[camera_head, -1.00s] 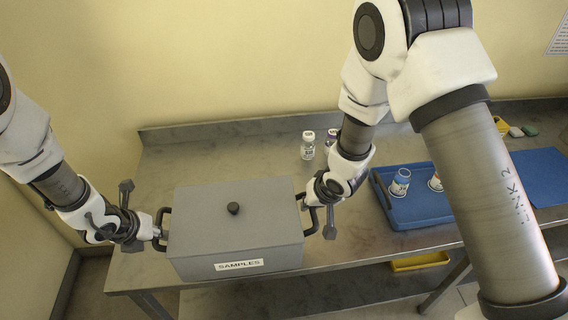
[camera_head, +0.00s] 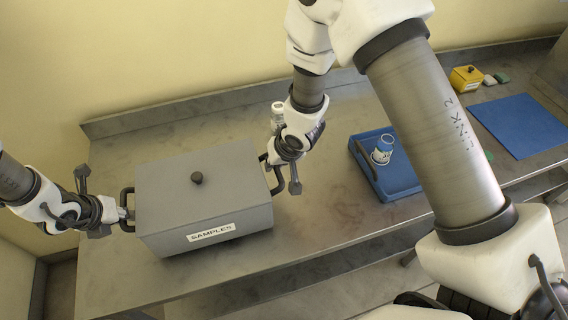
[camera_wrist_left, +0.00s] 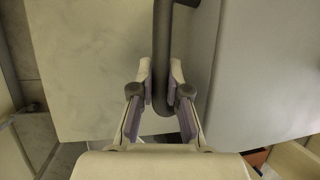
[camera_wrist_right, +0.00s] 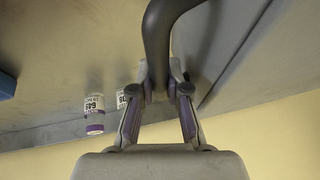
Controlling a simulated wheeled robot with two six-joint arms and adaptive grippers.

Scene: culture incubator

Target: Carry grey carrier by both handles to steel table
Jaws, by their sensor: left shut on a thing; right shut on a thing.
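The grey carrier (camera_head: 165,195) is a lidded box with a black knob and a SAMPLES label, at the left part of the steel table (camera_head: 330,225) in the head view. My left gripper (camera_head: 124,212) is shut on its left dark handle; the left wrist view shows the handle (camera_wrist_left: 162,50) between the fingers. My right gripper (camera_head: 270,165) is shut on the right handle, which also shows in the right wrist view (camera_wrist_right: 157,40). The carrier looks level and over the table; whether its base touches the top I cannot tell.
A blue mat (camera_head: 520,125) and a yellow box (camera_head: 466,78) lie farther right. Vials (camera_wrist_right: 95,112) stand behind my right gripper. Bare tabletop lies between carrier and tray.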

